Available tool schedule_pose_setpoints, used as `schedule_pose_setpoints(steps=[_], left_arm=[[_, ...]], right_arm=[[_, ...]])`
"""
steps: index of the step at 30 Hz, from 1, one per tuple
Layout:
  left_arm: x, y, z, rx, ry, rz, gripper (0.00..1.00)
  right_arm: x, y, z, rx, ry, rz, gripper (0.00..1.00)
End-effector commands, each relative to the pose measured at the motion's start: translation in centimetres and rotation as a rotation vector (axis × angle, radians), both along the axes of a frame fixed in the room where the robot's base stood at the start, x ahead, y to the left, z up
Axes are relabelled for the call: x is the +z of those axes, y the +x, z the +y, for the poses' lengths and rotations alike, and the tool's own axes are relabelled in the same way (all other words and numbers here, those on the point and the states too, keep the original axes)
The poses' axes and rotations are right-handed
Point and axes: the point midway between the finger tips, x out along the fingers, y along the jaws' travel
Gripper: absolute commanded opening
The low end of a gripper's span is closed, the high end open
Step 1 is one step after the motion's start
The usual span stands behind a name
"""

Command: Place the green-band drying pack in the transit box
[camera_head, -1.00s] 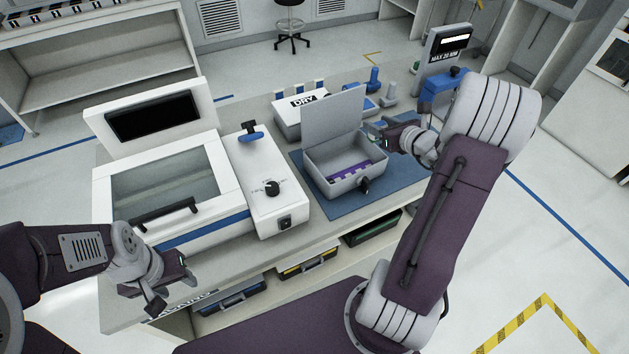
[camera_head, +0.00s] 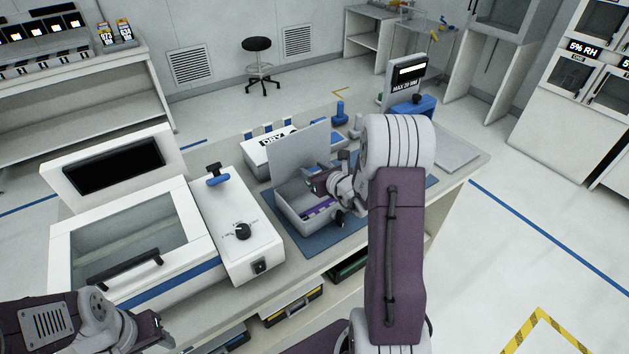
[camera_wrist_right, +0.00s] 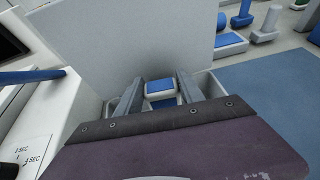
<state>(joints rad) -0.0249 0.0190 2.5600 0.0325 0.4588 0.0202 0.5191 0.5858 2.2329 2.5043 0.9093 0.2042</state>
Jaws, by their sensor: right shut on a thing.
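The transit box (camera_head: 291,216) is a grey open case with its lid (camera_head: 300,151) raised. It stands on a blue mat (camera_head: 335,235), and a purple strip shows inside. My right gripper (camera_head: 316,184) is over the box, in front of the lid. In the right wrist view, its fingers are shut on a small white pack with a blue face (camera_wrist_right: 160,87), held above the box opening. Its green band cannot be made out clearly in that view. My left gripper (camera_head: 160,343) is low at the left, partly cut off, and its fingers are unclear.
A white machine with a glass lid (camera_head: 135,245) and a knob panel (camera_head: 235,215) stand left of the box. A white case marked DRY (camera_head: 262,152) is behind the lid. Blue and grey fixtures (camera_head: 340,113) stand behind. The bench's right end holds a flat grey plate (camera_head: 452,151).

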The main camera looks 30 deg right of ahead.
Motion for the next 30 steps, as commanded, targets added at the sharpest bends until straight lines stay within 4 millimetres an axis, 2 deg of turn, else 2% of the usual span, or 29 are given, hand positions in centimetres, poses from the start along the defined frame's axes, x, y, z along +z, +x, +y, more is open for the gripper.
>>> schedule_pose_setpoints(steps=[4,7,14,30], left_arm=[[-0.1,0.0,0.0,0.000,0.000,0.000,0.48],[-0.1,0.0,0.0,0.000,0.000,0.000,0.48],[-0.1,0.0,0.0,0.000,0.000,0.000,0.48],[-1.8,0.0,0.0,0.000,0.000,0.000,0.48]], right_arm=[[-2.8,-0.1,0.0,-0.001,0.005,0.006,0.00],[-3.8,-0.1,0.0,0.000,0.003,0.003,0.00],[-3.9,0.0,-0.1,0.000,0.001,0.000,0.00],[-5.3,-0.1,-0.1,-0.001,0.002,0.001,0.00]])
